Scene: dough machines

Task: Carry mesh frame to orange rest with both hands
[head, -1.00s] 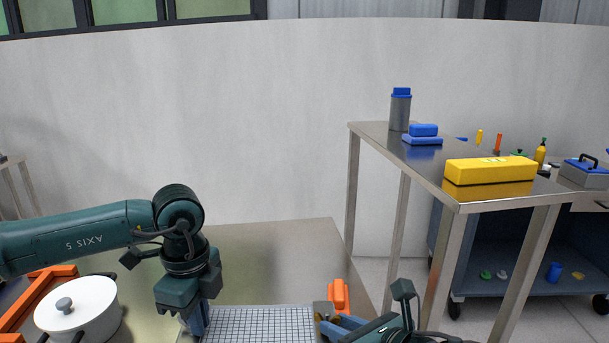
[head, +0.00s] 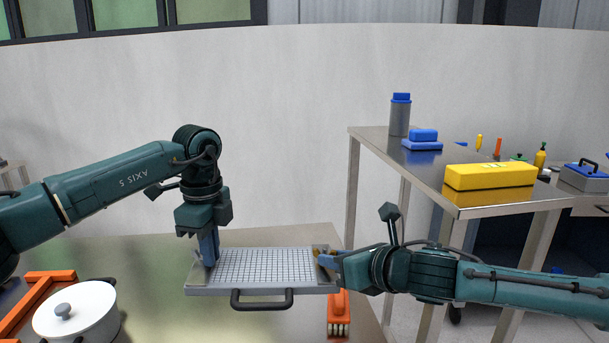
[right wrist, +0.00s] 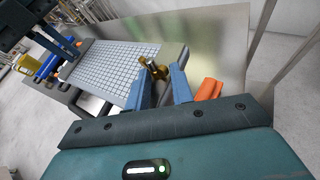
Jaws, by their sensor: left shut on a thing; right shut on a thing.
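The mesh frame (head: 262,291) is a grey tray with a white grid and a black front handle. It hangs level above the table between my grippers. My left gripper (head: 209,262) points down and is shut on its left end. My right gripper (head: 325,259) comes in from the right and is shut on its right end. In the right wrist view the mesh frame (right wrist: 112,66) lies beyond my blue fingers (right wrist: 163,84), beside a brass fitting (right wrist: 152,68). An orange frame (head: 38,288), apparently the orange rest, lies at the far left, partly cut off.
A white lidded pot (head: 78,311) stands beside the orange frame, at the front left. An orange brush (head: 338,312) lies on the table (head: 290,238) below the tray's right end. A higher steel table (head: 440,176) at the right bears a yellow case (head: 490,175).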

